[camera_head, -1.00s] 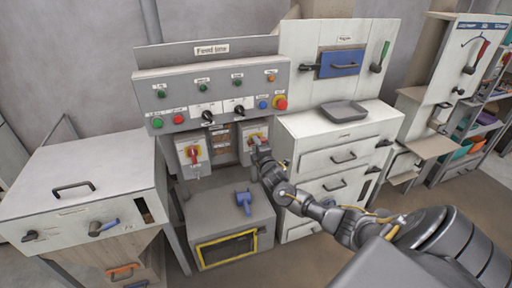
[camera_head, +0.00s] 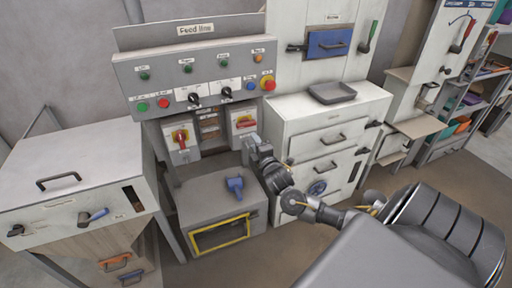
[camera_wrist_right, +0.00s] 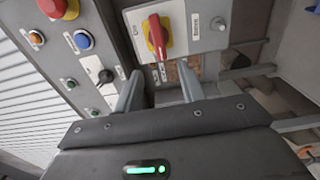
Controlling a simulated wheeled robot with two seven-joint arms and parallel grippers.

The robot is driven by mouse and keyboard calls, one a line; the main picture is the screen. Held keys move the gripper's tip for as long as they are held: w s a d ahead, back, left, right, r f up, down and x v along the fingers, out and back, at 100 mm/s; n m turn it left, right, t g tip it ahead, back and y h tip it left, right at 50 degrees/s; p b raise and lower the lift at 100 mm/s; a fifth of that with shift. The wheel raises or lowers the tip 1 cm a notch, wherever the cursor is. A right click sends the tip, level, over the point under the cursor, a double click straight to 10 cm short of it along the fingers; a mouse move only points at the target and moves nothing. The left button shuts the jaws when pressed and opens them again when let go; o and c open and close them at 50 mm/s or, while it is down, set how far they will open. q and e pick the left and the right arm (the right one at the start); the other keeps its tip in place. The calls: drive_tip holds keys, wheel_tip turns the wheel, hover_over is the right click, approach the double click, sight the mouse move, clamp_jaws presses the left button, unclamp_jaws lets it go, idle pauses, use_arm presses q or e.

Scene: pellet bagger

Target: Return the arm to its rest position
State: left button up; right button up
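My right arm comes in from the lower right in the head view. Its gripper (camera_head: 249,145) is just below and in front of the right red-and-yellow rotary switch (camera_head: 244,122). In the wrist view its two fingers are spread with an empty gap between them (camera_wrist_right: 159,70), and a red switch handle on a yellow plate (camera_wrist_right: 157,36) shows beyond them, apart from the fingers. The forearm crosses in front of the white drawer cabinet (camera_head: 290,117). My left gripper is in neither view.
The Feed line panel (camera_head: 150,72) with buttons and knobs stands behind the gripper. A second rotary switch (camera_head: 181,139) is to its left. A blue-handled object (camera_head: 235,188) lies on the grey box (camera_head: 190,207) below. A grey tray (camera_head: 332,92) sits on the cabinet.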

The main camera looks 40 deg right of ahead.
drive_tip(key=shift+s+a, duration=0.1)
drive_tip(key=shift+s, duration=0.25)
idle(0.4)
wheel_tip(320, 180, down, 20)
drive_tip(key=s+d+m+g+y, duration=0.1)
drive_tip(key=s+d+m+g, duration=0.1)
drive_tip(key=m+g, duration=0.25)
drive_tip(key=s+a+f+m+g+y, duration=0.1)
drive_tip(key=s+f+m+g, duration=0.1)
drive_tip(key=s+f, duration=0.55)
drive_tip(key=s+a+f+m+g, duration=0.15)
drive_tip(key=s+f, duration=0.25)
drive_tip(key=f, duration=0.6)
drive_tip(key=s+a+f+m+g+y+b, duration=0.15)
drive_tip(key=s+a+f, duration=0.25)
drive_tip(key=s+f, duration=0.5)
drive_tip(key=s+a+f+m+g+y, duration=0.1)
drive_tip(key=s+a+f+m+g, duration=0.15)
drive_tip(key=s+a+f, duration=0.6)
drive_tip(key=s+a+f+g, duration=0.1)
drive_tip(key=s+a+g, duration=0.1)
drive_tip(key=s, duration=0.8)
drive_tip(key=s+a+f+g+y, duration=0.1)
drive_tip(key=s+a, duration=0.4)
drive_tip(key=s, duration=0.5)
drive_tip(key=shift+f+g, duration=0.5)
drive_tip(key=shift+f, duration=0.05)
